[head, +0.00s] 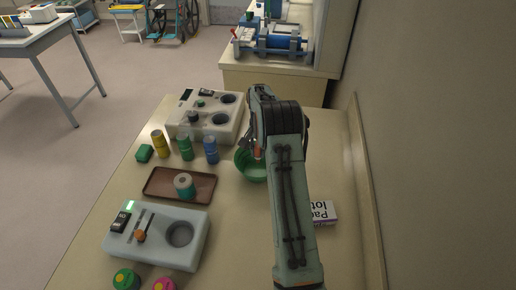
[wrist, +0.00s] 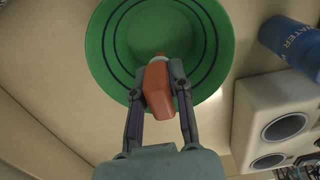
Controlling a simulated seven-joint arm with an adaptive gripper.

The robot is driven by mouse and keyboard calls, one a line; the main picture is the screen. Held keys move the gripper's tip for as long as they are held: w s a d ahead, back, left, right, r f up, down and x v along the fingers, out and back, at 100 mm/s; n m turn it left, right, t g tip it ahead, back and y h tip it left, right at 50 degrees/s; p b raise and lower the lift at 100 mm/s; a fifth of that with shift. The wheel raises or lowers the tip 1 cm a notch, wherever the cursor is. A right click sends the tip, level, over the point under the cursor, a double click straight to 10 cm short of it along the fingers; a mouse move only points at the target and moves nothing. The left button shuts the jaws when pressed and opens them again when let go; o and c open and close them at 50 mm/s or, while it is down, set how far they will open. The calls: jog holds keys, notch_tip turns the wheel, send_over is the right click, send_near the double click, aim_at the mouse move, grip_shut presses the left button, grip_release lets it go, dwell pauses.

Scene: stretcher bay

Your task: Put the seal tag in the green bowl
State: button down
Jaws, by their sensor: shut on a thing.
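In the wrist view the tag overlaps the near part of the green bowl (wrist: 104,40), which has dark rings inside. The tag's height above the bowl is hard to judge. In the head view the green bowl (head: 246,172) is partly hidden behind my arm. A bit of orange tag (head: 257,152) shows at my gripper there.
A white device (head: 222,133) with round holes stands behind the bowl. Yellow, green and blue cylinders (head: 211,150) stand left of it. A brown tray (head: 157,184) holds a teal roll (head: 184,186). A white box (head: 323,213) lies right of my arm, near the wall.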

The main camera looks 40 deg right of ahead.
jog(key=c, duration=1)
grip_release()
jog(key=shift+o, duration=0.2)
notch_tip(320, 180, up, 7)
jog(key=shift+r, duration=0.1)
